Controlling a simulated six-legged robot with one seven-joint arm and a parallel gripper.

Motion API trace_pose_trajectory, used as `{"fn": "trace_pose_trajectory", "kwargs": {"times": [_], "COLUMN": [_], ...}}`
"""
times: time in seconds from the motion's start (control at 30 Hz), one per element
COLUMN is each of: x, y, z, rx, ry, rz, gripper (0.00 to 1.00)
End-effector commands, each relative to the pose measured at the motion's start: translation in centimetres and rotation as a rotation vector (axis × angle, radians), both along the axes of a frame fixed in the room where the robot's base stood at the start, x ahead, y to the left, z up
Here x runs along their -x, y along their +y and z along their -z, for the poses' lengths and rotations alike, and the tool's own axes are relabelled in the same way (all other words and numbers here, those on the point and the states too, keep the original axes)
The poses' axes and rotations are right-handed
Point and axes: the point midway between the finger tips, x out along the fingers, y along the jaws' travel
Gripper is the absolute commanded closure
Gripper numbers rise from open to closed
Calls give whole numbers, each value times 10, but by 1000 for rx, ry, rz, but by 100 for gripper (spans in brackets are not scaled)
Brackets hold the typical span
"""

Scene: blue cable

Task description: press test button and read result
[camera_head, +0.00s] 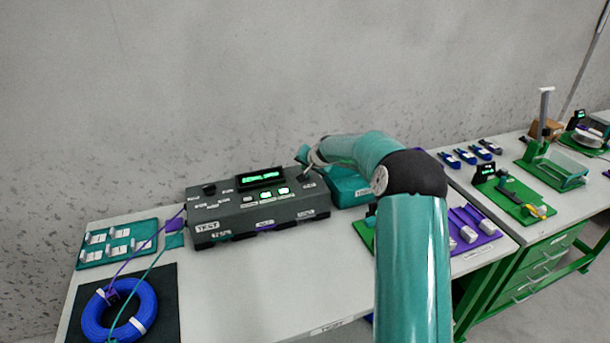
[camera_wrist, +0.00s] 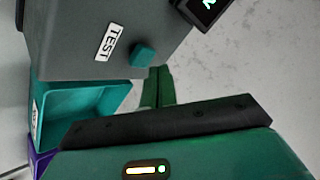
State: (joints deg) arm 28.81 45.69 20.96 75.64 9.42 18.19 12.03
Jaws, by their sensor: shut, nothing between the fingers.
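The dark grey tester (camera_head: 256,210) stands on the left table. Its display (camera_head: 260,178) shows small green text that I cannot read. Two green-lit indicators (camera_head: 275,192) are on its top. In the wrist view the tester (camera_wrist: 85,40) fills the upper left, with a white TEST label (camera_wrist: 109,42) beside a teal button (camera_wrist: 142,54). My gripper (camera_wrist: 157,72) is shut and empty, its green fingertips just below and right of the button; contact cannot be told. In the head view my arm reaches to the tester's right end, and the fingertips are not clear.
A blue cable coil (camera_head: 119,311) lies on a black mat at left, with thin purple and teal leads running up toward the tester. A teal bin (camera_head: 349,188) stands right of the tester. A purple tray (camera_head: 470,232) and green fixtures are further right.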

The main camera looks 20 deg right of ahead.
Motion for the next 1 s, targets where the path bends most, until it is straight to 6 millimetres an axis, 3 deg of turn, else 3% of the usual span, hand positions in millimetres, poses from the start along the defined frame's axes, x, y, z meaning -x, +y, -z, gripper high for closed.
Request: {"fn": "trace_pose_trajectory", "kwargs": {"times": [0.37, 1.0], "x": [0, 0], "y": [0, 0], "z": [-3, -51], "rx": [0, 0], "ry": [0, -1], "rz": [0, 1], "gripper": [100, 100]}}
